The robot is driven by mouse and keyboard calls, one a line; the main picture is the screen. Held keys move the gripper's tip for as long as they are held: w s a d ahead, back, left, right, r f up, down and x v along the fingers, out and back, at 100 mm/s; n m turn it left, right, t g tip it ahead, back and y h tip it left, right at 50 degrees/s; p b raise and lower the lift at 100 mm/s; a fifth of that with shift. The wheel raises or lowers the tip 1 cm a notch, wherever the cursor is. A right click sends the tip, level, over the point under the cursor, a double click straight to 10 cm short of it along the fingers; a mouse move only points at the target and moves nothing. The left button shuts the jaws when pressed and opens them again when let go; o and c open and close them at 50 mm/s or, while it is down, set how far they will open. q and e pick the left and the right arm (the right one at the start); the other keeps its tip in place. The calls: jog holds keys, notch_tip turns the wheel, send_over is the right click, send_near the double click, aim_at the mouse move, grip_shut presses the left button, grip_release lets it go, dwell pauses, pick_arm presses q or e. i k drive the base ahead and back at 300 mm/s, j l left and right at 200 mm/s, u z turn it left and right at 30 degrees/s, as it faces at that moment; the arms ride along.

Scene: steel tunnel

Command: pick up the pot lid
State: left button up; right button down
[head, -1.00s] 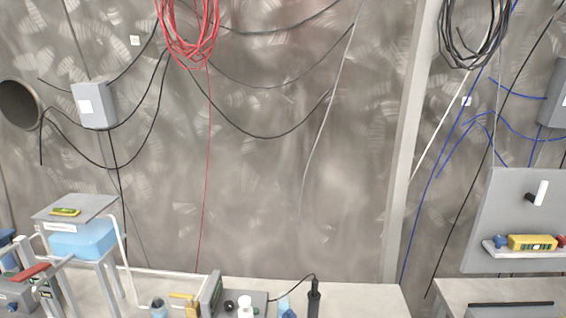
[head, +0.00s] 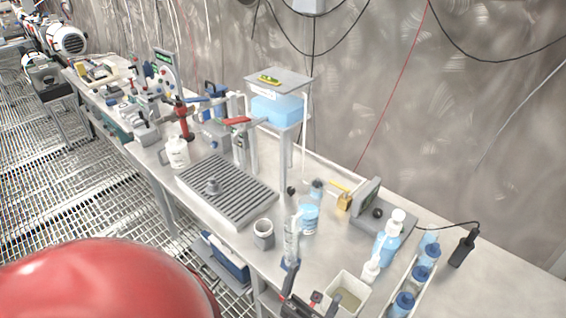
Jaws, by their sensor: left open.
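A small grey round piece with a raised knob (head: 212,187) sits on a slatted grey drain tray (head: 248,205) on the workbench; it may be the pot lid, but it is too small to be sure. My left gripper (head: 312,300) appears at the bottom edge of the head view, dark, with its jaws open and nothing seen between them. It is at the bench's near side, to the right of and nearer than the tray, well apart from the grey piece. My right gripper is not in view.
A grey cup (head: 263,234), a clear cylinder (head: 291,243) and a white square container (head: 347,293) stand near the left gripper. Blue-capped bottles (head: 421,272) stand at right. A large red rounded surface blocks the lower left.

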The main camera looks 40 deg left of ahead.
aim_at(213, 189)
jog(key=u, duration=1.7)
